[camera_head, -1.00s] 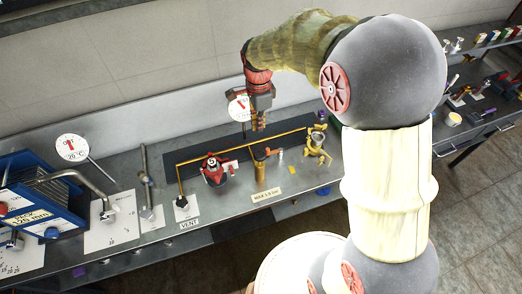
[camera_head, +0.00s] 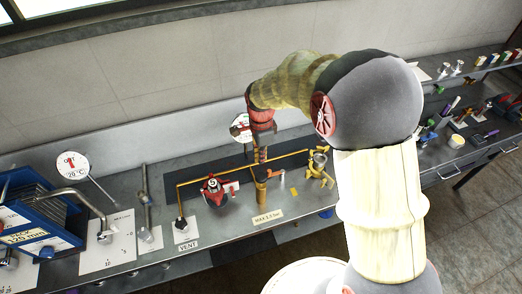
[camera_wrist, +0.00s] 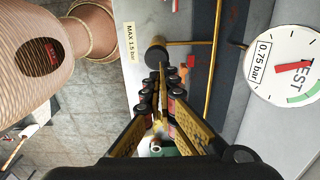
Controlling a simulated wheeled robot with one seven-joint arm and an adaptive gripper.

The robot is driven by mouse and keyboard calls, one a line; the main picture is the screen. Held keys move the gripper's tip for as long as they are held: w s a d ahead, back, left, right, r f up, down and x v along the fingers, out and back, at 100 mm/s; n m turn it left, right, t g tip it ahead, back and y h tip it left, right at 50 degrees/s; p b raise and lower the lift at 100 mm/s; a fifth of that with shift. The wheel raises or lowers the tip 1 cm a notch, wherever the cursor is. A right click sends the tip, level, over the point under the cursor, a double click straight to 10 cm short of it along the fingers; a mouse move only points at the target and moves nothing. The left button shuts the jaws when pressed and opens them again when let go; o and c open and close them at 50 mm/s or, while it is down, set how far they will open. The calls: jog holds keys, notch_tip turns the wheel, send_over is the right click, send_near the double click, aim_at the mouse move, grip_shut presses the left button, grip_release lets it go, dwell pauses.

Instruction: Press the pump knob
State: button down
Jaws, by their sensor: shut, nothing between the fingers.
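My gripper (camera_head: 260,157) is shut and empty, pointing down just above an upright brass cylinder (camera_head: 261,191) on the bench. In the wrist view its fingertips (camera_wrist: 163,72) are close below a dark round knob (camera_wrist: 157,50), joined to a brass pipe. No marking names this knob as the pump's; I take it to be the top of the brass cylinder. I cannot tell whether the fingers touch it. A "MAX 1.5 bar" label (camera_wrist: 131,43) lies beside it.
A red fitting (camera_head: 213,192) stands left of the cylinder and a yellow valve-like fitting (camera_head: 320,166) right. A round test gauge (camera_wrist: 292,65), marked 0.75 bar, is beside the pipe. A blue rack (camera_head: 38,215) stands far left.

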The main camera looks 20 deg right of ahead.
aim_at(261, 174)
notch_tip(261, 174, down, 8)
jog(key=shift+r, duration=0.2)
dwell(0.3)
jog(key=shift+f+b, duration=0.8)
jog(key=shift+f, duration=1)
jog(key=shift+s+r, duration=0.1)
notch_tip(261, 174, up, 14)
jog(key=p, duration=0.2)
dwell(0.5)
